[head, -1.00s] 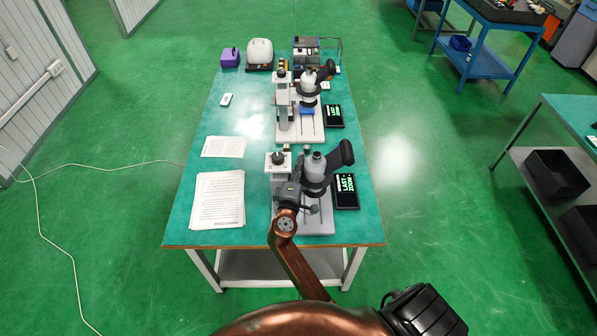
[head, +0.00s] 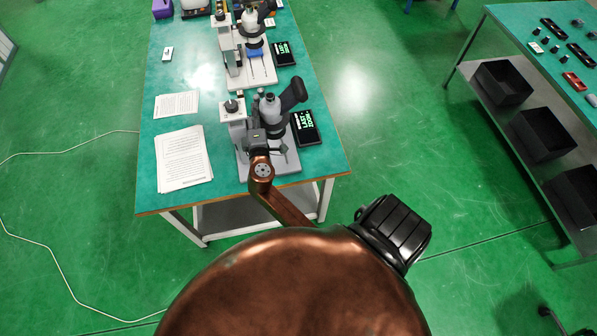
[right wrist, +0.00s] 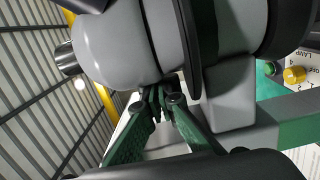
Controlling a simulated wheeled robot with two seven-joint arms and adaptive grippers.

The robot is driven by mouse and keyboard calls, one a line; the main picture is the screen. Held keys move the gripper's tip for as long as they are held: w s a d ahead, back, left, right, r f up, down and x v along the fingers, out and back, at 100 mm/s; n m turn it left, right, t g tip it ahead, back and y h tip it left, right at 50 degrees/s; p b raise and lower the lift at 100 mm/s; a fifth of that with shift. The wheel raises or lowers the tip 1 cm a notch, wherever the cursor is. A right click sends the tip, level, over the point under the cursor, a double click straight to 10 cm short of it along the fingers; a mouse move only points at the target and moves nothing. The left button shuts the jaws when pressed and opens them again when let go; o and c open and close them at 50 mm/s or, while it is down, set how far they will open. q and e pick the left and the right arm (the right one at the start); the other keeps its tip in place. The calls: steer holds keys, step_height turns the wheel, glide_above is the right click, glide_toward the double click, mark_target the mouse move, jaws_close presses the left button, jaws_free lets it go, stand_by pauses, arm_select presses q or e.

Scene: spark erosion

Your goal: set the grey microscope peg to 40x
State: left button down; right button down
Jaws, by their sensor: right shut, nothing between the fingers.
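The near microscope (head: 272,126), with a grey body and black eyepiece tube, stands at the table's near end. My right gripper (head: 258,141) is at its front, below and left of the eyepiece. In the right wrist view, the gripper's fingertips (right wrist: 161,94) are together and empty, close under the rounded grey microscope head (right wrist: 118,42); I cannot tell whether they touch it. I cannot make out the zoom peg or its setting. A black display (head: 305,127) beside the microscope shows green text beginning "LAST ZOOM". My left gripper is out of view.
A second microscope (head: 252,50) and display (head: 284,53) stand farther back. Printed sheets (head: 184,160) lie left on the green table (head: 215,180). A yellow knob (right wrist: 294,74) shows in the right wrist view. Another bench (head: 515,45) with black bins stands right across open floor.

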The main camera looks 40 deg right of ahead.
steer(key=shift+s+a+r+n+t+y+p, duration=0.2)
steer(key=shift+n+t+y+p, duration=0.2)
steer(key=shift+y, duration=0.2)
steer(key=shift+s+a+r+n+t+y+p, duration=0.1)
steer(key=shift+s+n+t+y+p, duration=0.15)
steer(key=shift+n+y+p, duration=0.3)
steer(key=f+b+v, duration=0.2)
steer(key=b+v, duration=0.2)
steer(key=v, duration=1)
steer(key=s+d+f+m+g+y, duration=0.1)
steer(key=s+d+f+m+g, duration=0.1)
steer(key=f, duration=0.6)
steer(key=s+d+f+m+g+y, duration=0.1)
steer(key=s+d+f+m+g, duration=0.2)
steer(key=f, duration=0.4)
steer(key=s+d+f+m+g+y, duration=0.1)
steer(key=s+d+f+m+g, duration=0.1)
steer(key=f, duration=0.6)
steer(key=shift+s+d+f+m+g, duration=0.15)
steer(key=shift+s+m+g, duration=0.15)
steer(key=shift+s+m, duration=0.1)
steer(key=shift+s+d+f+m+g, duration=0.15)
steer(key=shift+s+m+g, duration=0.1)
steer(key=shift+s+m, duration=0.15)
steer(key=shift+s+f, duration=0.1)
steer(key=shift+s, duration=0.05)
